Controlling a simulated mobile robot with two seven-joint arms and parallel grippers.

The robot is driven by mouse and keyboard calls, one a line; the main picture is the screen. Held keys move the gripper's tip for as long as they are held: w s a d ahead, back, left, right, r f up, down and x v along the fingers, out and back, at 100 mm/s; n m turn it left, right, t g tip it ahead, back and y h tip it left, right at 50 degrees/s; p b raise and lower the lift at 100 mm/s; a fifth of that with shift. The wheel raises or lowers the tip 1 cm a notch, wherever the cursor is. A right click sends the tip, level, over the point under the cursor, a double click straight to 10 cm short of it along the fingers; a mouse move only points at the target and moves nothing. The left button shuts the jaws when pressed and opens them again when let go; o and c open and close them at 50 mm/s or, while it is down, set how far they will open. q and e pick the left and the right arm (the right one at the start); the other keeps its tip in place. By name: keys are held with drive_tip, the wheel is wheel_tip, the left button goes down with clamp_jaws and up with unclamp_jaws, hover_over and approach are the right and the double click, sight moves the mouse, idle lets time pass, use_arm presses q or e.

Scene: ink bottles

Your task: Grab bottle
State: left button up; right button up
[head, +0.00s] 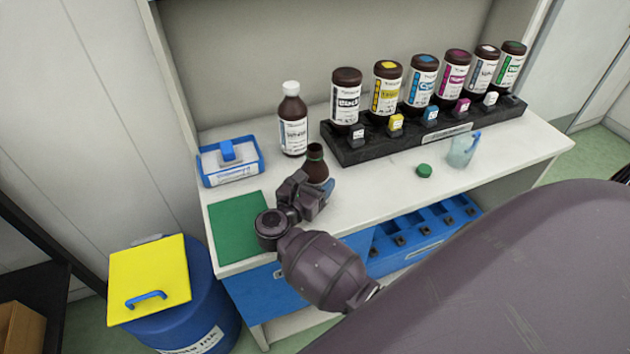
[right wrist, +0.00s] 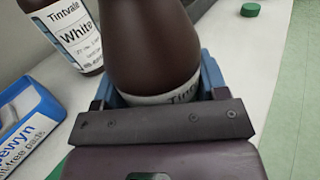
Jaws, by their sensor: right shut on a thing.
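A loose green cap (head: 424,171) lies on the counter to the right. My left gripper is not in view.
A white-capped bottle (head: 293,122) labelled White stands just behind. A blue-edged box (head: 230,172) and green mat (head: 238,228) are at left. A black rack (head: 365,153) holds several ink bottles at the back. A clear jug (head: 463,150) stands right of the cap.

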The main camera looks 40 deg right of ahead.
drive_tip(key=shift+r, duration=1.35)
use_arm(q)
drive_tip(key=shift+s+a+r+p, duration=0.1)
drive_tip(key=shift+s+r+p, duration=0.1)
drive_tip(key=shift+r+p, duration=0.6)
use_arm(e)
wheel_tip(320, 180, up, 17)
